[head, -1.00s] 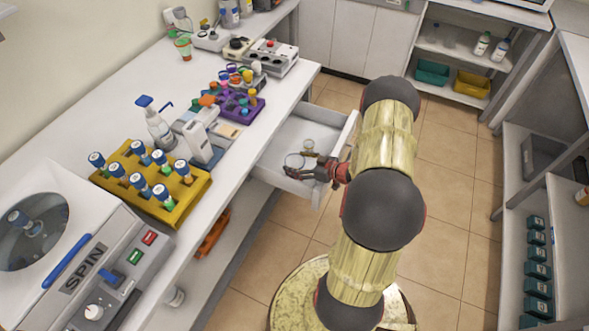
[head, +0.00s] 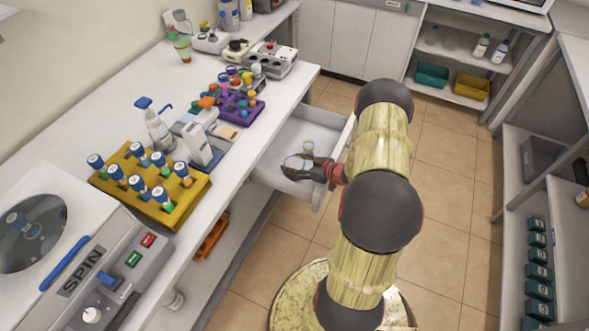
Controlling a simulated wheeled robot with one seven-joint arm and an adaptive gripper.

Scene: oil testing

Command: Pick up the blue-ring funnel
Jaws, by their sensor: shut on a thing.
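The open white drawer (head: 325,135) under the bench holds small clear round pieces. The larger one (head: 293,161) shows a thin rim and looks like the funnel; it is too small to make out a blue ring. My gripper (head: 289,171) reaches into the drawer from the right and is shut on the near edge of this funnel. The dark fingers partly hide it. It is low in the drawer, and I cannot tell whether it touches the drawer floor. A smaller clear piece (head: 308,147) lies just beyond it.
The bench carries a yellow rack (head: 188,201) of blue-capped tubes, a spray bottle (head: 157,130), a purple rack (head: 240,113) and a centrifuge (head: 105,275). The drawer front (head: 290,187) stands close under my gripper. Open tiled floor lies right of my arm.

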